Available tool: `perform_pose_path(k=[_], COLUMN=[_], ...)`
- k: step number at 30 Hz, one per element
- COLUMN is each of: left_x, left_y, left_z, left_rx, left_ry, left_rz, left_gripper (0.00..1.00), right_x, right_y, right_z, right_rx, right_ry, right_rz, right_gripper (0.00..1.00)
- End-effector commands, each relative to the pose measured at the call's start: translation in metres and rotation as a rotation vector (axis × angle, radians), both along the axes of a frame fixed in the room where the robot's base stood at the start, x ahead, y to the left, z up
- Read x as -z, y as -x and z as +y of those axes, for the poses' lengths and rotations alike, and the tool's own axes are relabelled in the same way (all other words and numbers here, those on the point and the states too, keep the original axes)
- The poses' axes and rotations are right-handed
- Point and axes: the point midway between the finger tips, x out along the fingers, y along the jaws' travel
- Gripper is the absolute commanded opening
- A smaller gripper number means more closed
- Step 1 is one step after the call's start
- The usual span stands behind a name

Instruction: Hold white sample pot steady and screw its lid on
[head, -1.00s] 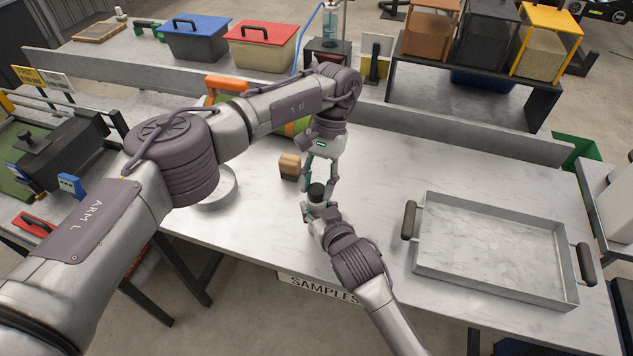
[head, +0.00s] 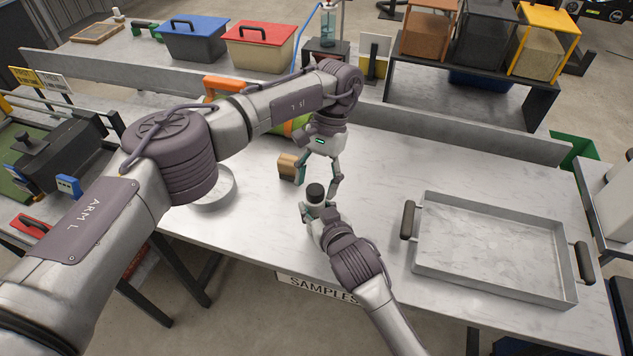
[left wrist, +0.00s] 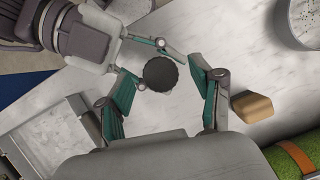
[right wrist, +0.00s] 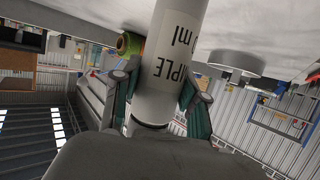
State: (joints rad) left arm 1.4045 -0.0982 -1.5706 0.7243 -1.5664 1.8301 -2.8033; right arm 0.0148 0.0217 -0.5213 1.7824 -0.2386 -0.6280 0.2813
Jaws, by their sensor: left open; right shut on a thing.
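The white sample pot (head: 315,202) stands upright above the table, with its black lid (head: 315,190) on top. How tight the lid sits cannot be told. My right gripper (head: 314,212) is shut around the pot's body. The right wrist view shows the white pot (right wrist: 165,75) with black print between my fingers. My left gripper (head: 319,189) is open, its fingers pointing down on either side of the lid and apart from it. In the left wrist view the round black lid (left wrist: 160,73) lies between the spread fingers.
A small brown block (head: 288,167) lies just left of the left gripper. A round metal dish (head: 213,190) is farther left. A metal tray with black handles (head: 495,284) fills the table's right side. Green turf rolls lie behind my left arm.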

Motion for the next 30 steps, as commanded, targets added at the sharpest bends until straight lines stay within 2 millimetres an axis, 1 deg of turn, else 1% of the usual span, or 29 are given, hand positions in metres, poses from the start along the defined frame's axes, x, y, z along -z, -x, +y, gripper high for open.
perform_pose_path(k=[6, 8, 15, 16, 20, 23, 26, 30], left_x=[-0.03, -0.035, -0.037, -0.037, -0.037, -0.037, -0.037, -0.037], left_y=[-0.001, 0.0, 0.0, 0.0, 0.0, 0.0, 0.0, 0.0], left_z=[0.0, 0.0, 0.0, 0.0, 0.0, 0.0, 0.001, 0.001], left_rx=[-0.001, 0.0, 0.0, 0.0, -0.028, -0.11, -0.259, -0.531], left_ry=[0.0, 0.0, 0.0, 0.0, -0.009, -0.036, -0.083, -0.163], left_rz=[-0.002, -0.002, -0.001, -0.001, -0.008, -0.031, -0.072, -0.145], left_gripper=[0.66, 0.66, 0.66, 0.62, 0.61, 0.61, 0.61, 0.61], right_x=[0.001, 0.001, 0.001, 0.001, 0.001, 0.001, 0.001, 0.001], right_y=[0.0, 0.0, 0.0, 0.0, 0.0, 0.0, 0.0, 0.0], right_z=[0.0, 0.0, 0.0, 0.0, 0.0, 0.0, 0.0, 0.0], right_rx=[0.0, 0.0, 0.0, 0.0, 0.0, 0.0, 0.0, 0.0], right_ry=[0.001, 0.001, 0.001, 0.001, 0.001, 0.001, 0.001, 0.001], right_rz=[0.003, 0.003, 0.002, 0.002, 0.002, 0.002, 0.002, 0.002], right_gripper=[0.0, 0.0, 0.0, 0.0, 0.0, 0.0, 0.0, 0.0])
